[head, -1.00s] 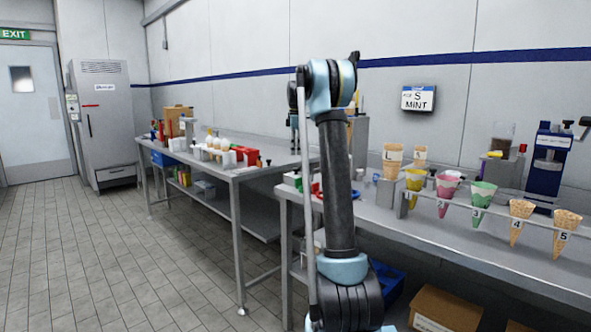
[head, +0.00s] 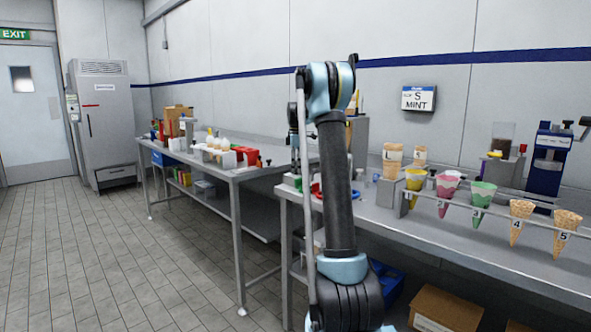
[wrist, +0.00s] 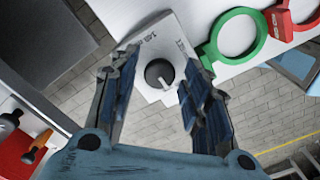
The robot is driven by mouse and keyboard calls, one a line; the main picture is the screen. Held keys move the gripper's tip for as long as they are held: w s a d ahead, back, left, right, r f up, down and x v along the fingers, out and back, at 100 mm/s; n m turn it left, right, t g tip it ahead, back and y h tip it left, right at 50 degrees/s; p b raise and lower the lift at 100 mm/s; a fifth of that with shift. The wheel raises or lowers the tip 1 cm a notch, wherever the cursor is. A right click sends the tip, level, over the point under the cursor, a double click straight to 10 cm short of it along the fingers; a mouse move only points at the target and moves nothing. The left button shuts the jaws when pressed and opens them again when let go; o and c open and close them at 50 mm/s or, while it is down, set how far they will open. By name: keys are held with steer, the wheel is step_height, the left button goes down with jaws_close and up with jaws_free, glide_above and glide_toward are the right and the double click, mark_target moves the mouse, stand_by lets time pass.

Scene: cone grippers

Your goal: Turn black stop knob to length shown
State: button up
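The black stop knob (wrist: 159,73) is round with a light pointer mark and sits on a pale panel (wrist: 172,38) with small printed lettering, too blurred to read fully. My gripper (wrist: 158,80) is open, and its two dark fingers show left and right of the knob in the wrist view. The knob appears between the fingertips with gaps on both sides; I see no contact. In the head view my arm hides the knob, and my fingers cannot be made out. A wall sign (head: 418,99) reads S and MINT.
Beside the panel are a green ring (wrist: 234,37) and a red ring piece (wrist: 283,22). In the head view a rack of several numbered cones (head: 479,203) stands on the right bench. A second bench (head: 262,165) is left of my arm. The floor at left is clear.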

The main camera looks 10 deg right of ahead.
steer(key=c, duration=0.7)
steer(key=shift+a, duration=0.1)
